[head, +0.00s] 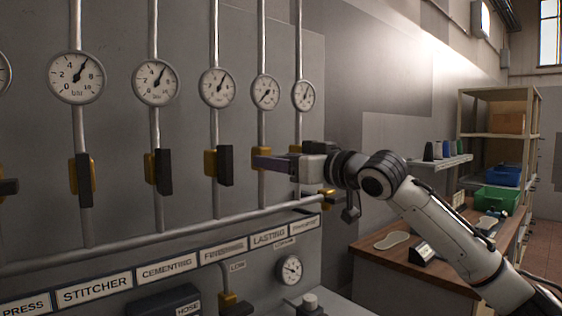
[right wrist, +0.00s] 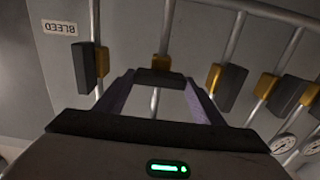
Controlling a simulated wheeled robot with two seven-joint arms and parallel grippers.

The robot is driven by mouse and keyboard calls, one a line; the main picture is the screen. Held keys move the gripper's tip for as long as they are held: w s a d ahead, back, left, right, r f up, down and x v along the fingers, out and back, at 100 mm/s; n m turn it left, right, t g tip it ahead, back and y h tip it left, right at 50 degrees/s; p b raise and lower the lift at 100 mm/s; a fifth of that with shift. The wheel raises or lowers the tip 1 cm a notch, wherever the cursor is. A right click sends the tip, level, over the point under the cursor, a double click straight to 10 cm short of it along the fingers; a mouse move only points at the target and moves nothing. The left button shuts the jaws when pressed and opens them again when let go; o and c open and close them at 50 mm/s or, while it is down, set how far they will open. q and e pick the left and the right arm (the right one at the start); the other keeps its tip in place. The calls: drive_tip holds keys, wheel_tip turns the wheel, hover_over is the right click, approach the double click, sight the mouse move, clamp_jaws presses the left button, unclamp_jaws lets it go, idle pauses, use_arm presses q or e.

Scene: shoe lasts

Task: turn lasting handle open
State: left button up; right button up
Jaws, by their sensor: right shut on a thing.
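The lasting valve is on the pipe above the LASTING label (head: 268,237). Its yellow body (head: 257,154) shows beside my right gripper (head: 264,163) in the head view. In the right wrist view, its dark handle (right wrist: 157,78) sits between the tips of the purple fingers, and my right gripper (right wrist: 157,82) is shut on it. There the handle looks broad across its pipe, unlike its neighbours, which lie along theirs. In the head view the fingers and wrist hide most of the handle. My left gripper is not in view.
Neighbouring dark handles stand close by: the finishing handle (head: 225,165) and, in the right wrist view, one near the BLEED label (right wrist: 83,67). Gauges (head: 265,91) hang above and a sloping pipe (head: 200,234) runs below. A wooden bench (head: 375,258) stands at right.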

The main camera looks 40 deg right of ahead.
drive_tip(key=shift+n, duration=0.4)
drive_tip(key=n+p, duration=0.1)
drive_tip(key=n, duration=1.6)
drive_tip(key=shift+a+f, duration=0.1)
drive_tip(key=shift+n, duration=0.3)
drive_tip(key=o, duration=1.1)
drive_tip(key=shift+c, duration=0.2)
